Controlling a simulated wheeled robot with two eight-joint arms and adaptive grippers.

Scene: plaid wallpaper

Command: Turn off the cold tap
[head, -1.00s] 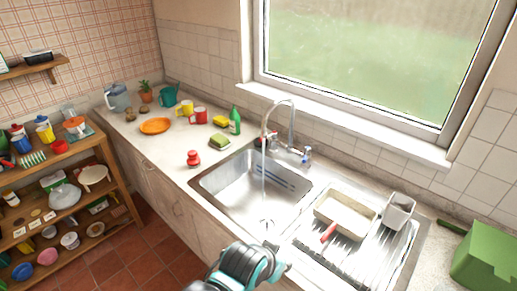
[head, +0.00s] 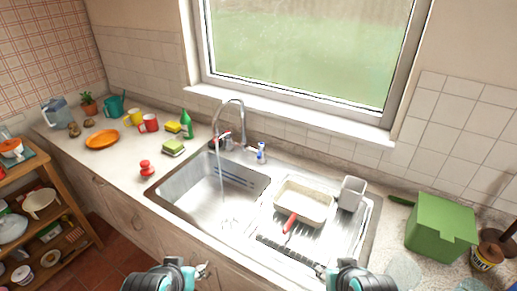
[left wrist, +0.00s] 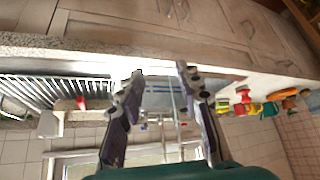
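A chrome mixer tap (head: 236,104) with a tall curved spout stands behind the steel sink (head: 160,193). A thin stream of water (head: 219,178) runs from the spout into the basin. A dark and red part (head: 221,141) sits at the left of the tap base. A small blue-and-white piece (head: 261,153) stands to its right; I cannot tell if it is a handle or a bottle. My left gripper (head: 203,270) is at the counter's front edge, open and empty, also in the left wrist view (left wrist: 160,72). My right gripper (head: 319,269) is low, apart from the tap; its opening is unclear.
A tray (head: 304,203) with a red-handled item and a white container (head: 351,193) stand on the drainer. A green box (head: 440,227) is at the right. Sponges (head: 173,147), a green bottle (head: 187,124) and mugs (head: 148,122) stand left of the tap.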

